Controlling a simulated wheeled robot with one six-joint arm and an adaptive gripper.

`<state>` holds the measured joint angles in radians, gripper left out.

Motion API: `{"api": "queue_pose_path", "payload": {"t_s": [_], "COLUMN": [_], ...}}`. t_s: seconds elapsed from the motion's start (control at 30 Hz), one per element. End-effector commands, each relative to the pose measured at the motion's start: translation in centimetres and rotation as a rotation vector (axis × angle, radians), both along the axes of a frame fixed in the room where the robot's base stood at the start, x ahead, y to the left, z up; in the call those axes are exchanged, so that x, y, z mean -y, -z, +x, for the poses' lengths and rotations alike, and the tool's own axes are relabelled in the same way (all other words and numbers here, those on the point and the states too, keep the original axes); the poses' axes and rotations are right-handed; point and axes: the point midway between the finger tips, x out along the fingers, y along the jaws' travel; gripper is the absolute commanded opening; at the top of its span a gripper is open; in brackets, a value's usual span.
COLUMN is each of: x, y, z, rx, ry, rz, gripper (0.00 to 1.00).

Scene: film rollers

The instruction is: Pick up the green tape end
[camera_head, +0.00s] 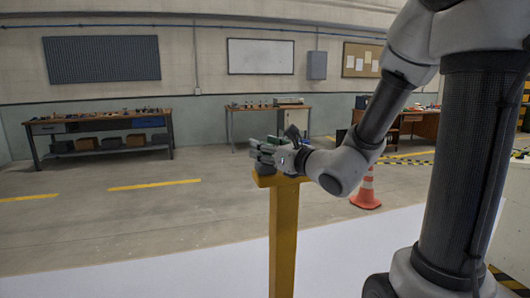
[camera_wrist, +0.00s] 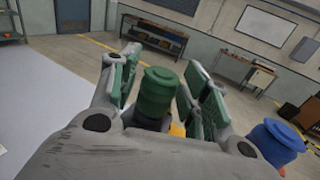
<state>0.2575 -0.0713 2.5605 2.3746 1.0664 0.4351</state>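A green cylinder with a flanged top (camera_wrist: 157,92) stands upright between the fingers of my gripper (camera_wrist: 165,98) in the wrist view. I take it to be the green tape end. Green pads line both fingers, and narrow gaps show beside the cylinder, so the gripper looks open around it. In the head view my gripper (camera_head: 265,152) is level over the top of a yellow stand (camera_head: 283,225). The cylinder is too small and covered there to make out clearly.
A blue cylinder (camera_wrist: 273,143) stands to the right of my gripper in the wrist view, close to the right finger. An orange traffic cone (camera_head: 366,190) stands on the floor behind the arm. Workbenches (camera_head: 100,122) line the far wall. The floor left of the stand is clear.

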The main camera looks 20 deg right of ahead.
Motion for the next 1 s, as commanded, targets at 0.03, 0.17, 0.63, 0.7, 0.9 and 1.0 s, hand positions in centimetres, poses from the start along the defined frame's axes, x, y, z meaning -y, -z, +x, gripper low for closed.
{"api": "queue_pose_path", "payload": {"t_s": [0.03, 0.17, 0.63, 0.7, 0.9, 1.0], "x": [0.0, 0.0, 0.0, -0.1, 0.0, -0.1], "y": [0.0, 0.0, -2.3, -3.8, -7.9, -9.2], "z": [0.0, 0.0, 0.0, 0.0, -0.1, 0.0], "rx": [0.000, 0.000, 0.009, 0.010, 0.008, 0.005], "ry": [0.000, 0.000, -0.002, -0.002, 0.000, -0.001], "rz": [0.000, 0.000, -0.003, -0.003, -0.002, -0.001], "gripper": [0.31, 0.07, 0.00, 0.00, 0.00, 0.00]}}
